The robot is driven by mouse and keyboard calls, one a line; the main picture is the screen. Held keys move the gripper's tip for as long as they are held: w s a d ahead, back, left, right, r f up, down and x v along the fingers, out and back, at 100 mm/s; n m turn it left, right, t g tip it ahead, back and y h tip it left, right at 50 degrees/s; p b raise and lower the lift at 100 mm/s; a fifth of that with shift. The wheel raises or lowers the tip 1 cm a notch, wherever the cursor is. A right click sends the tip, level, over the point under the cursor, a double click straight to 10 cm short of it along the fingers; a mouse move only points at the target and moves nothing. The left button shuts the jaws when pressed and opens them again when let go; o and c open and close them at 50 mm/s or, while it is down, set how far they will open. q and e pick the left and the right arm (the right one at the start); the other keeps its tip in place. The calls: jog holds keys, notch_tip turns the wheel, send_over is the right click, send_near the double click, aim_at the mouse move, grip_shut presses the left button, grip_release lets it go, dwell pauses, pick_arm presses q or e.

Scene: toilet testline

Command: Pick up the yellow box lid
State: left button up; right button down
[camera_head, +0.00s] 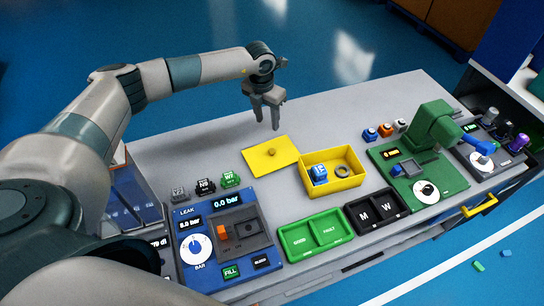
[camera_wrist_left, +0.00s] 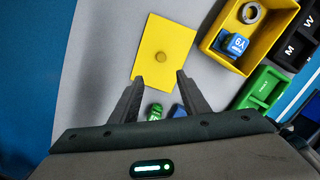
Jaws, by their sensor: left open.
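The yellow box lid (camera_head: 270,157) lies flat on the grey workbench, with a round yellow knob in its middle. In the left wrist view the lid (camera_wrist_left: 163,38) is ahead of the fingertips, with its knob a little beyond them. My left gripper (camera_head: 266,126) is open and empty, above the bench just behind the lid in the head view; it also shows in the left wrist view (camera_wrist_left: 155,80). The open yellow box (camera_head: 349,183) stands right of the lid and holds a blue part (camera_head: 319,175) and a grey ring (camera_head: 342,171). My right gripper is not in view.
A blue leak panel (camera_head: 214,270) is at the front left, with small blocks (camera_head: 204,186) behind it. Green bins (camera_head: 315,235) and black bins (camera_head: 377,212) line the front. A green press (camera_head: 432,128) stands at the right. The bench behind the lid is clear.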

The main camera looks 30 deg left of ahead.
pick_arm(q)
jog(key=b, duration=0.6)
send_over(272, 150)
jog(key=f, duration=0.7)
jog(key=s+f, duration=0.1)
jog(key=f, duration=0.3)
jog(key=shift+a, duration=0.25)
jog(key=shift+f, duration=0.1)
jog(key=shift+w+d+f+b, duration=0.2)
jog(key=shift+f+b, duration=0.7)
jog(key=shift+f, duration=0.4)
jog(key=shift+w+d+f+b, duration=0.1)
jog(key=shift+w+f+b, duration=0.1)
jog(key=shift+f+b, duration=0.85)
jog(key=shift+f, duration=0.15)
grip_shut()
